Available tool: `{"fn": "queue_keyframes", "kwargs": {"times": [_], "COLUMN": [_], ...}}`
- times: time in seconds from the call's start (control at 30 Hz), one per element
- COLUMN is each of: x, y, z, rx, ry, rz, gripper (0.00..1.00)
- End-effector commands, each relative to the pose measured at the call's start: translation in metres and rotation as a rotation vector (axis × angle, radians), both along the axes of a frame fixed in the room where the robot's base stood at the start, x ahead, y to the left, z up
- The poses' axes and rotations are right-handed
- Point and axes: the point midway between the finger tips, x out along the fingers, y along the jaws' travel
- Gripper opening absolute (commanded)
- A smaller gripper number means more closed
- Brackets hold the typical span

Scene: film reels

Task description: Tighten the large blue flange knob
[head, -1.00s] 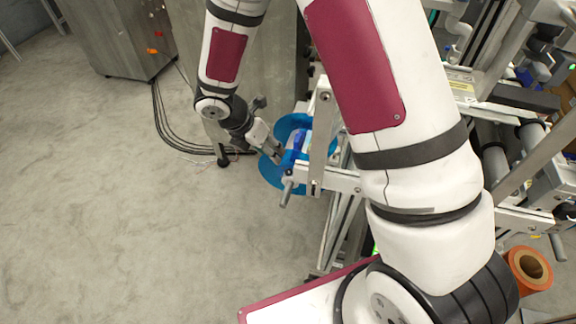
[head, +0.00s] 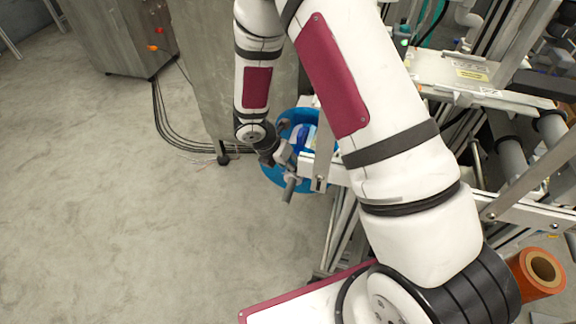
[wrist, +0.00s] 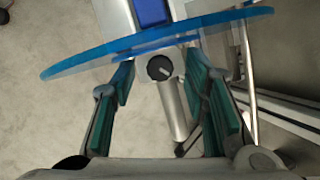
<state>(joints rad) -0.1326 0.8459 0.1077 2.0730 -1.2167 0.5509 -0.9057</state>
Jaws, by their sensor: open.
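The large blue flange (head: 268,173) is a disc on the near end of the machine; the arm and a bracket partly cover it in the head view. In the wrist view the flange (wrist: 85,62) is seen nearly edge-on across the top. A small round black knob (wrist: 159,67) sits just below the flange edge, at the end of a pale block. My gripper (wrist: 163,110) is open, its teal pads on either side of the knob with gaps on both sides. In the head view my gripper (head: 285,157) is beside the flange, its fingers too small to read.
A grey metal rod (wrist: 175,110) runs below the knob, between the pads. A white frame bracket (head: 322,150) stands right of the flange. The grey cabinet (head: 218,70) is behind the arm. An orange roll (head: 540,270) is at lower right. Floor to the left is clear.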

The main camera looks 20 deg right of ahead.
Motion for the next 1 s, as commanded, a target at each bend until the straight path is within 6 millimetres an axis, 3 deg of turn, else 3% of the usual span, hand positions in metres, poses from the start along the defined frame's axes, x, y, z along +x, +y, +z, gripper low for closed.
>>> {"fn": "queue_keyframes", "kwargs": {"times": [0.23, 0.43, 1.0], "x": [0.0003, 0.0002, 0.0014], "y": [-0.0003, -0.0002, 0.0005], "z": [-0.0003, -0.0002, -0.0002], "rx": [0.001, 0.001, -0.014], "ry": [-0.001, -0.001, -0.020], "rz": [0.000, 0.000, -0.123], "gripper": [0.41, 0.00, 0.00]}}
